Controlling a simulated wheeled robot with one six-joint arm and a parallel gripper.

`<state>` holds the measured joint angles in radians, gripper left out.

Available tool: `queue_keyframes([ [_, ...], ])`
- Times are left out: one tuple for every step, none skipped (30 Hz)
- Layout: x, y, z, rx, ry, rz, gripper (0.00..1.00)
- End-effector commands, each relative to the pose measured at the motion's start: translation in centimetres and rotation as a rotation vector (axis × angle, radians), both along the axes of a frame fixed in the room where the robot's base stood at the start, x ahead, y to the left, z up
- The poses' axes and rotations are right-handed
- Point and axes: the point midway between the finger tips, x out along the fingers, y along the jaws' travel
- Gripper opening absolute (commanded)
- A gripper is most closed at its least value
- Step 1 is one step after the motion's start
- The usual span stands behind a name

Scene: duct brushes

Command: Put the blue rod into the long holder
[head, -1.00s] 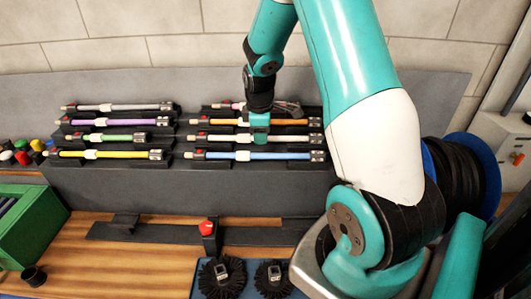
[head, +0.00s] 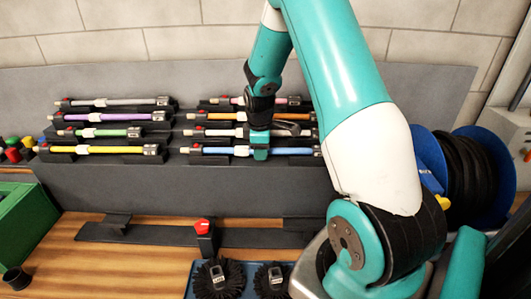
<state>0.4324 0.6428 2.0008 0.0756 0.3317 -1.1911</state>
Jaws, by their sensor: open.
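The blue rod (head: 290,151) lies level in the lowest row of the right-hand side of the stepped dark rack. It has a white collar and a red-marked left end. My gripper (head: 260,154) is open, with its teal fingers at the blue rod, just right of the white collar. They hide a short piece of the rod; I cannot tell whether they touch it. A long dark holder (head: 150,236) lies on the wooden bench in front of the rack. It has a low block at its left and a red-topped post (head: 204,238) farther right. My arm hides its right end.
Yellow (head: 110,150), green, purple and grey rods lie in the rack's left side. Orange (head: 230,116), white and pink rods lie above the blue one. Two round black brushes (head: 219,280) sit in front. A green box (head: 25,215) stands left, a cable reel (head: 470,165) right.

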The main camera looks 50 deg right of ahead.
Motion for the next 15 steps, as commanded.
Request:
queue_keyframes([
  [0.00,0.00,0.02,0.000,0.000,0.000,0.40],
  [0.00,0.00,0.02,0.000,0.000,0.000,0.33],
  [0.00,0.00,0.02,0.000,0.000,0.000,0.24],
  [0.00,0.00,0.02,0.000,0.000,0.000,0.17],
  [0.00,0.00,0.02,0.000,0.000,0.000,0.10],
  [0.00,0.00,0.02,0.000,0.000,0.000,0.01],
  [0.01,0.01,0.02,0.000,0.000,0.000,0.00],
  [0.00,0.00,0.02,0.000,0.000,0.000,0.00],
  [0.01,0.01,0.02,0.000,0.000,0.000,0.00],
  [0.01,0.01,0.02,0.000,0.000,0.000,0.00],
  [0.00,0.00,0.02,0.000,0.000,0.000,0.00],
  [0.01,0.01,0.02,0.000,0.000,0.000,0.00],
  [0.02,0.00,0.04,-0.001,-0.001,0.000,0.00],
  [0.01,0.00,0.06,-0.001,-0.001,0.000,0.00],
  [0.02,0.01,0.13,-0.001,-0.001,0.000,0.00],
])
